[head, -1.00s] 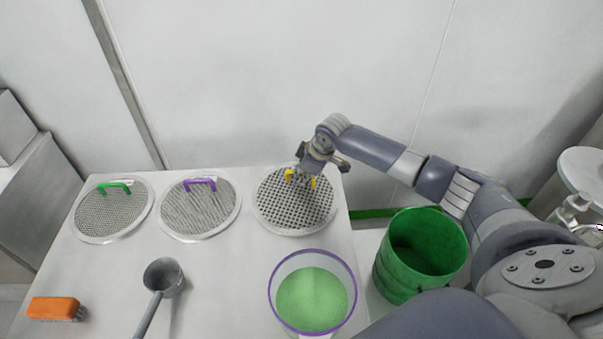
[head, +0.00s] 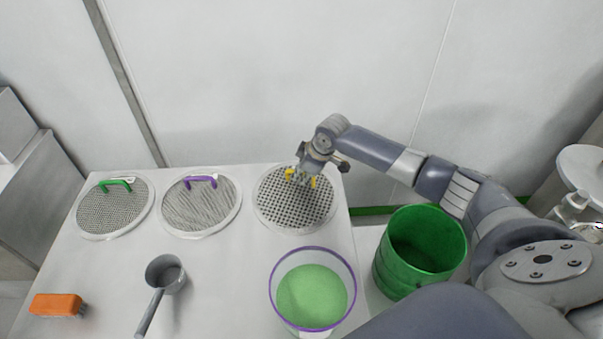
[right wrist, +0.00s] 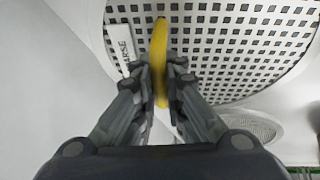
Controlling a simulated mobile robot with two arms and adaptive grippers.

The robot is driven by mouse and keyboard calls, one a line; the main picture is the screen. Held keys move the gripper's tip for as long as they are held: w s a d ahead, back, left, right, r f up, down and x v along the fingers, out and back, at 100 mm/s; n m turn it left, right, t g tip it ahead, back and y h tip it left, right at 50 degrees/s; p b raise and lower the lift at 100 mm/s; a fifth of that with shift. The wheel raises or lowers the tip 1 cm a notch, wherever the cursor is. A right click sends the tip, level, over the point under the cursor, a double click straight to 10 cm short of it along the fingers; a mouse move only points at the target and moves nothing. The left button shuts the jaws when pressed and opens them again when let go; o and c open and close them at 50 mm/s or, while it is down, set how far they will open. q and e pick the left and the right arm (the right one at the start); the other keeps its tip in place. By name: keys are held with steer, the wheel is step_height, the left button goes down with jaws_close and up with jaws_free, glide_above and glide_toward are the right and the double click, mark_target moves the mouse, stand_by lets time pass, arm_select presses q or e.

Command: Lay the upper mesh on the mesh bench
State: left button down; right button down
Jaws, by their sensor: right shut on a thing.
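A round perforated mesh (head: 296,212) with a yellow handle is at the back right of the pale bench (head: 230,270). My right gripper (head: 301,179) reaches down from the right and is shut on this yellow handle (right wrist: 160,60). In the right wrist view the fingers pinch the handle, and the coarse holed mesh (right wrist: 225,60) fills the upper part, with a partly hidden white label ending in "ARSE". I cannot tell whether it touches the bench. A green-handled mesh (head: 112,212) and a purple-handled mesh (head: 200,212) lie to its left. My left gripper is not in view.
A clear purple-rimmed vessel of green powder (head: 312,295) stands at the front right of the bench. A grey scoop (head: 162,280) and an orange brush (head: 56,305) lie further left. A green bucket (head: 420,265) stands beside the bench's right edge. The bench's middle is clear.

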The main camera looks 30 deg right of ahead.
steer(key=shift+f+b, duration=0.3)
steer(key=shift+f, duration=0.3)
steer(key=c, duration=1.6)
jaws_free()
steer(key=shift+r, duration=0.1)
steer(key=v, duration=1.2)
